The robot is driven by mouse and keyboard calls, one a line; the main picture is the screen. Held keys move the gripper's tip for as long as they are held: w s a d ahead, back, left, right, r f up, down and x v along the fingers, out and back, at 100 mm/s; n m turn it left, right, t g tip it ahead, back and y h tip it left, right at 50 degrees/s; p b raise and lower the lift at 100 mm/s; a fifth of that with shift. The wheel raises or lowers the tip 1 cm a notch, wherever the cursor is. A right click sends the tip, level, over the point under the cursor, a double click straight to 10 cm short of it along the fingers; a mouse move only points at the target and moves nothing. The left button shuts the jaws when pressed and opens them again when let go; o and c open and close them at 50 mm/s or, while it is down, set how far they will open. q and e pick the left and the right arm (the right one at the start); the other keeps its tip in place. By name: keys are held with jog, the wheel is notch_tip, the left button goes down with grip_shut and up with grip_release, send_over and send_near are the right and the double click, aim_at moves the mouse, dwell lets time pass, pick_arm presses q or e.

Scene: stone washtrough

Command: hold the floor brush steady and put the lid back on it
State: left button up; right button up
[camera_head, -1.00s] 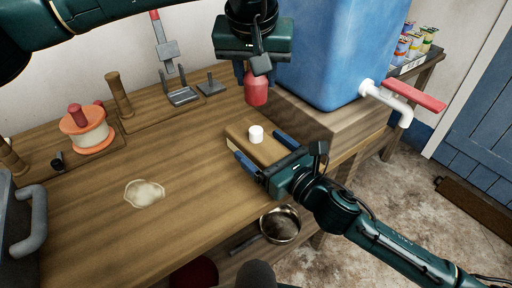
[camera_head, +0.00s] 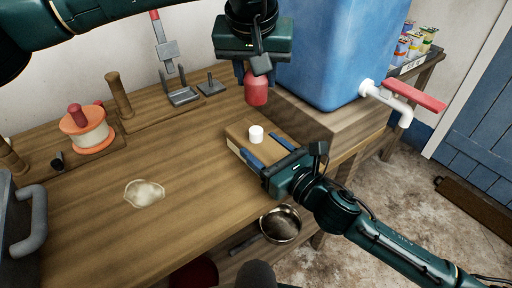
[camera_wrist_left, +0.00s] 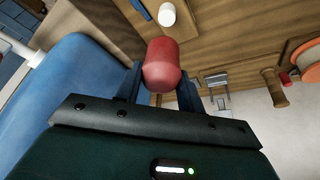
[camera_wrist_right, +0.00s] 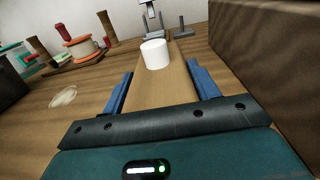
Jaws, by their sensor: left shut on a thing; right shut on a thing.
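The floor brush (camera_head: 240,133) is a wooden block on the worktop with a short white cylinder (camera_head: 256,133) standing up from its top. My right gripper (camera_head: 267,153) is shut on the near end of the block, with one blue finger along each side; the right wrist view shows the block (camera_wrist_right: 163,95) between the fingers. The red rounded piece, which looks like the lid (camera_head: 256,92), is held by my left gripper (camera_head: 255,76), which is shut on it behind and above the brush. It also shows in the left wrist view (camera_wrist_left: 162,66), apart from the white cylinder.
A blue tank (camera_head: 320,50) with a white tap stands on a wooden block close to the right of my left gripper. An orange-and-cream spool (camera_head: 87,130) and upright pegs stand at the back left.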

aim_at(256, 98)
pick_arm(q)
jog(key=shift+f, duration=2.5)
pick_arm(e)
jog(key=shift+c, duration=0.3)
pick_arm(q)
jog(key=shift+f, duration=0.9)
jog(key=shift+f, duration=0.55)
pick_arm(e)
grip_shut()
pick_arm(q)
jog(key=m, duration=0.2)
jog(key=m+h, duration=0.1)
jog(key=m, duration=0.1)
jog(key=shift+m+g+h, duration=0.3)
jog(key=shift+m, duration=0.1)
jog(key=m, duration=0.2)
jog(key=m+g+h, duration=0.1)
jog(key=m, duration=0.2)
jog(key=shift+h, duration=0.3)
jog(key=o, duration=1)
jog(key=shift+c, duration=0.2)
